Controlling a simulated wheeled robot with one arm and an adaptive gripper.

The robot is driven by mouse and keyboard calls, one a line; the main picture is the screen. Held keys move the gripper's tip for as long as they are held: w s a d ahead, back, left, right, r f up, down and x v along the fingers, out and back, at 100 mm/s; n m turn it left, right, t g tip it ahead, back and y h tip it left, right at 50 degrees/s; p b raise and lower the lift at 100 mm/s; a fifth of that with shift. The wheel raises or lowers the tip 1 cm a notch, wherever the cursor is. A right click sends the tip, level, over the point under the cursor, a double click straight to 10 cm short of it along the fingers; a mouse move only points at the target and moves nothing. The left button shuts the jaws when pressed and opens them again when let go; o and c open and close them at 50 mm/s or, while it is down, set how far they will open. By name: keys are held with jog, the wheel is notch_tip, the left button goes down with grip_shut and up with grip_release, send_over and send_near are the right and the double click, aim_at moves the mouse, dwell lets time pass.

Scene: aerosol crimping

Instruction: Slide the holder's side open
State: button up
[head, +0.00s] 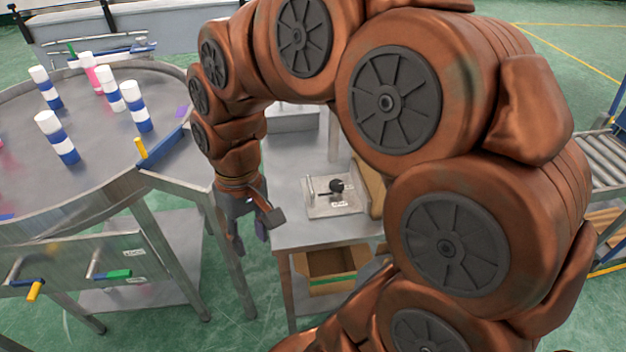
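The likely holder is a small light metal fixture (322,207) with a black knob (336,186) and a thin upright pin. It sits on the grey metal table in the head view, near the table's right side. Whether its side is open or shut is too small to tell. My gripper (250,246) hangs pointing down to the left of the fixture, off the table's left edge and apart from the fixture. Its two grey fingers look spread, with nothing visible between them.
A round steel table (95,165) at left carries several blue-and-white cans. Its frame has yellow and green handles. An open cardboard box (325,270) stands under the grey table (290,236). A roller conveyor (604,160) is at far right. My arm hides much of the middle.

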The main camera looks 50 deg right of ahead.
jog(key=w+d+m, duration=0.2)
jog(key=w+d, duration=0.5)
jog(key=w, duration=0.1)
jog(key=m+t, duration=0.2)
jog(key=m, duration=0.3)
send_near(311, 185)
jog(key=shift+y, duration=0.4)
jog(key=shift+w+a+f+p, duration=0.15)
jog(key=shift+f+p, duration=0.1)
jog(key=shift+f, duration=1.1)
jog(key=shift+w+f+p, duration=0.1)
jog(key=shift+f+p, duration=0.1)
jog(key=shift+f, duration=1.2)
jog(key=shift+w+a+f+p, duration=0.15)
jog(key=shift+f+p, duration=0.1)
jog(key=shift+f, duration=1.1)
grip_shut()
